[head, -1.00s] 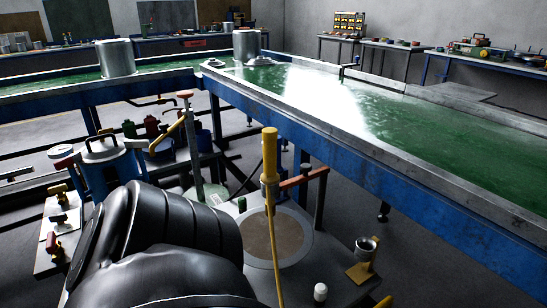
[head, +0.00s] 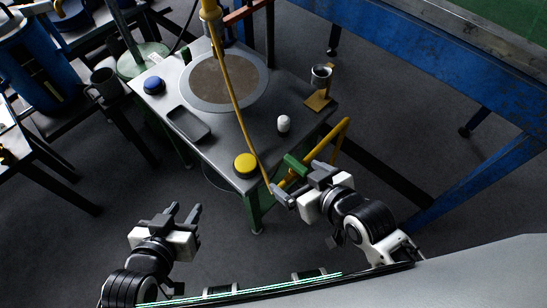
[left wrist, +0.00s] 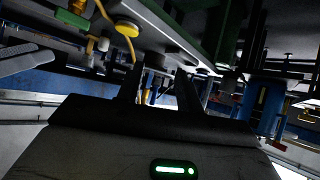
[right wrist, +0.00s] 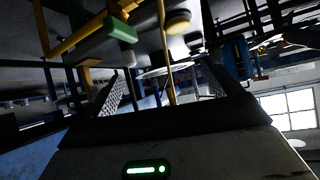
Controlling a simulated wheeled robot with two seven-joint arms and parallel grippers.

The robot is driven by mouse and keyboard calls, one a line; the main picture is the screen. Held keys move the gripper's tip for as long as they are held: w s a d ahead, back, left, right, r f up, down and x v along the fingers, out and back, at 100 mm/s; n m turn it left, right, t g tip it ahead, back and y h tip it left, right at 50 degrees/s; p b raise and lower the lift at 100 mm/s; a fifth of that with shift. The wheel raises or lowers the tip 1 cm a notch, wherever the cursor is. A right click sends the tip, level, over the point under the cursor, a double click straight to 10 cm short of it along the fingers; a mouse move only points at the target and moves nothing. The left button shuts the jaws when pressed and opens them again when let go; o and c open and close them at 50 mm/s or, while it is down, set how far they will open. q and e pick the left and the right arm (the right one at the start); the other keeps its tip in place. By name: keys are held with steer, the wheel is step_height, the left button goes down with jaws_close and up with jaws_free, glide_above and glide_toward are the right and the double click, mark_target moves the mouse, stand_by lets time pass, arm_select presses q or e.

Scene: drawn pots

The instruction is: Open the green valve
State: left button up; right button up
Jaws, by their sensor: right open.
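The green valve handle (head: 296,164) sits on a yellow pipe (head: 325,143) at the front right corner of the grey table. It also shows in the right wrist view (right wrist: 108,33), at the upper left, and in the left wrist view (left wrist: 72,19). My right gripper (head: 299,181) is open just in front of the handle, with its fingers apart. I cannot tell if a finger touches the handle; nothing shows between the fingers as held. My left gripper (head: 184,213) is open and empty, low and well left of the valve, in front of the table.
The grey table (head: 222,140) carries a yellow button (head: 245,164), a blue button (head: 154,85), a dark tray (head: 188,123), a white knob (head: 284,123) and a cup on a stand (head: 320,77). A yellow hose (head: 238,112) hangs down near my right gripper. A blue conveyor frame (head: 435,70) stands right.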

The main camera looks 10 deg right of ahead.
steer(key=w+a+n+g+y+b, duration=0.2)
steer(key=w+a+n+y+b, duration=0.1)
steer(key=w+a+n, duration=0.3)
step_height(320, 180, up, 7)
steer(key=n+g+h+b, duration=0.7)
steer(key=n+g+h, duration=0.1)
steer(key=n, duration=0.7)
glide_above(296, 163)
step_height(296, 163, down, 16)
steer(key=b, duration=0.3)
steer(key=shift+r+b, duration=0.15)
steer(key=shift+b, duration=0.2)
arm_select(q)
step_height(296, 163, down, 11)
steer(key=w+d+h, duration=0.1)
steer(key=d, duration=0.1)
steer(key=shift+d+r, duration=0.2)
steer(key=shift+d, duration=0.05)
arm_select(e)
steer(key=c, duration=1)
arm_select(q)
steer(key=shift+r, duration=0.15)
